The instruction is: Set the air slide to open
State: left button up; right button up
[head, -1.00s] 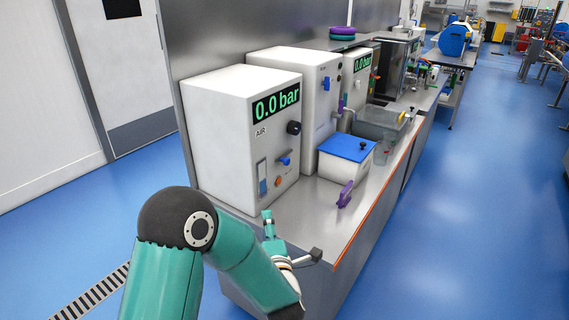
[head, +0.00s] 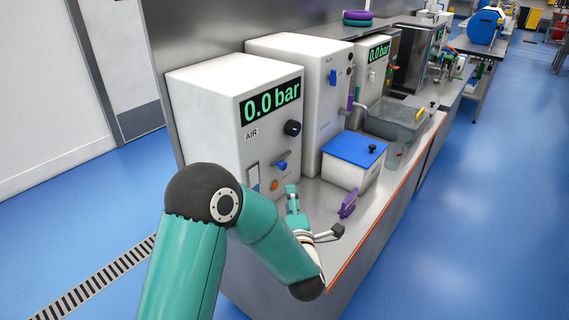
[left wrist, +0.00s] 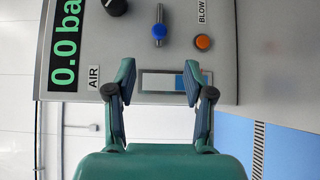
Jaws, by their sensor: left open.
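The air box (head: 215,115) is a white cabinet marked AIR with a 0.0 bar display (head: 270,101). Its front carries a blue-handled control (head: 281,165) and a framed white-and-blue window (head: 253,177). In the left wrist view the blue handle (left wrist: 158,32) lies above the fingers, and the window (left wrist: 160,82) shows between them. I cannot tell which is the air slide; no open mark is readable. My left gripper (head: 291,190) is open and empty in front of the panel's lower part, and its parted fingers show in the left wrist view (left wrist: 160,70). My right gripper is out of view.
A black knob (head: 293,128) and an orange button (left wrist: 203,41) sit close to the handle. A blue-lidded box (head: 353,165) and a purple item (head: 348,204) stand on the steel bench to the right. Blue floor (head: 480,220) is clear beyond the bench edge.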

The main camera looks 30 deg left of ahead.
aim_at(284, 169)
pick_arm(q)
jog(key=p+x, duration=0.4)
jog(key=x, duration=1.1)
jog(key=shift+s+a, duration=0.1)
jog(key=shift+s, duration=0.05)
grip_shut()
jog(key=shift+f, duration=0.1)
